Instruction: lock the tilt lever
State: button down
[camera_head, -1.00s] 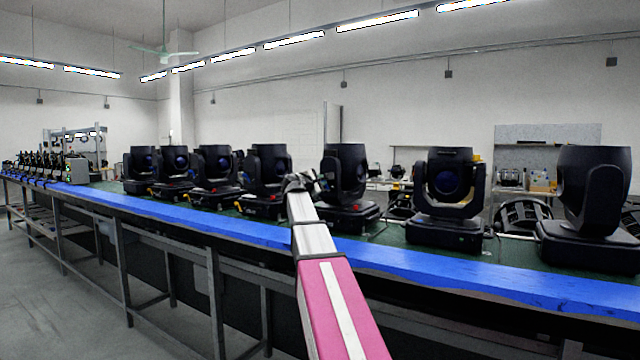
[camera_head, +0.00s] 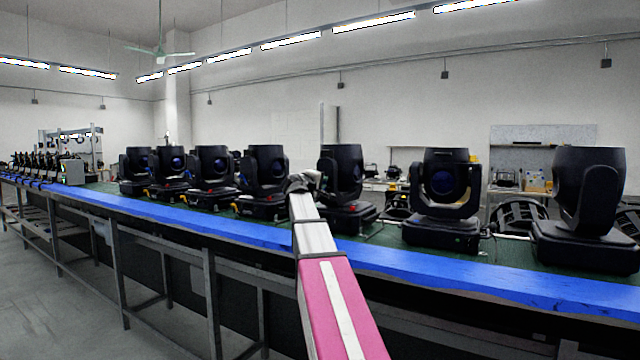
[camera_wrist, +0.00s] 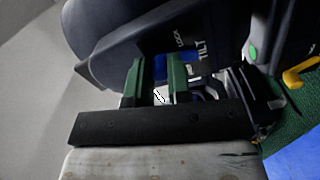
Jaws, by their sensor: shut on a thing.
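My gripper (camera_wrist: 157,82) has two green fingers, seen in the wrist view close against a black moving-head lamp (camera_wrist: 110,32). White lettering that reads LOCK and TILT is on the lamp beside the fingers. A small blue piece (camera_wrist: 161,68), which I take to be the tilt lever, shows between the fingers; they are shut on it and hide most of it. In the head view my gripper (camera_head: 302,181) is small and dark at the left side of a black lamp (camera_head: 343,175) on the bench. The lever cannot be made out there.
A long green-topped bench with a blue front edge (camera_head: 450,278) carries a row of black lamps, with neighbours on the left (camera_head: 265,168) and right (camera_head: 445,190). A yellow lever (camera_wrist: 300,72) and a green spot (camera_wrist: 252,53) lie right of my fingers.

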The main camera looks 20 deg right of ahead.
jog(key=shift+s+d+f+m, duration=0.1)
jog(key=shift+s+d+m, duration=0.1)
jog(key=shift+m, duration=0.6)
jog(key=shift+s+d+f+m, duration=0.1)
jog(key=shift+s+m, duration=0.1)
jog(key=shift+m, duration=0.6)
jog(key=c, duration=1.1)
grip_release()
jog(key=shift+o, duration=0.2)
jog(key=v, duration=1.1)
